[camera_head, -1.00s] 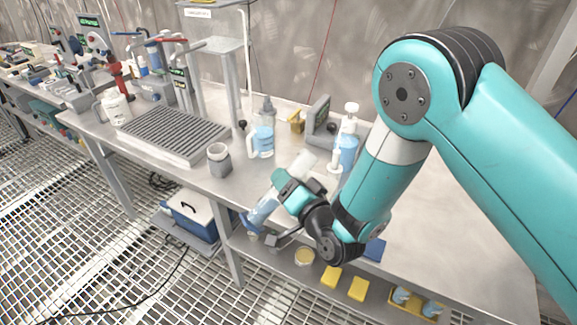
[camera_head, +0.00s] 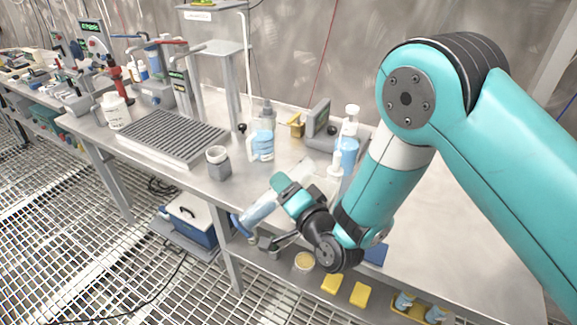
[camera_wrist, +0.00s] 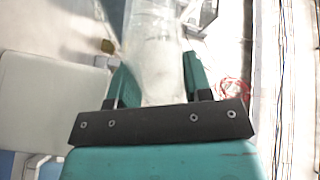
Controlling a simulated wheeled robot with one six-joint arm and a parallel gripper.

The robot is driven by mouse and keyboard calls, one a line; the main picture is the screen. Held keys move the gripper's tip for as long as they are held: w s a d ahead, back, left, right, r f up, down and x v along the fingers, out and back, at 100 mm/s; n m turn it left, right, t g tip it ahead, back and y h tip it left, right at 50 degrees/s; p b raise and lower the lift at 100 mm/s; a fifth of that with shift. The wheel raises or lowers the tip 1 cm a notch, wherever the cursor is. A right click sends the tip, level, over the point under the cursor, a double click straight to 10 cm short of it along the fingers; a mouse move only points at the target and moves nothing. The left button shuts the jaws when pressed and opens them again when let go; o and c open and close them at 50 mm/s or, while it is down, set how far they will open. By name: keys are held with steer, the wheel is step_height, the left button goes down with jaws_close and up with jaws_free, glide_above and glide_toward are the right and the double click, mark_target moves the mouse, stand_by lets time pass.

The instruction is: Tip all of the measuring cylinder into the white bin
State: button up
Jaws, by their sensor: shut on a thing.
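The measuring cylinder (camera_head: 261,208) is clear with a blue base and pale bluish contents. It is held tilted over the table's front edge, base low at the left, upper end toward the upper right. My gripper (camera_head: 283,186) is shut on its middle. In the wrist view the clear cylinder (camera_wrist: 153,50) stands between the fingers of my gripper (camera_wrist: 153,85). Its mouth is not clear there. I cannot make out a white bin for certain in either view.
The steel table (camera_head: 430,225) is clear at the right. Near the cylinder stand a grey jar (camera_head: 218,165), a wash bottle (camera_head: 262,140) and a blue pump bottle (camera_head: 348,150). A ribbed tray (camera_head: 170,135) lies left. A blue-and-white cooler (camera_head: 192,218) is below.

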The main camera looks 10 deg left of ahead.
steer(key=shift+f, duration=0.1)
steer(key=shift+f+m+b, duration=0.1)
steer(key=shift+m+b, duration=0.55)
steer(key=shift+m, duration=0.55)
steer(key=shift+m+b, duration=0.8)
steer(key=shift+b, duration=0.1)
steer(key=shift+m, duration=0.4)
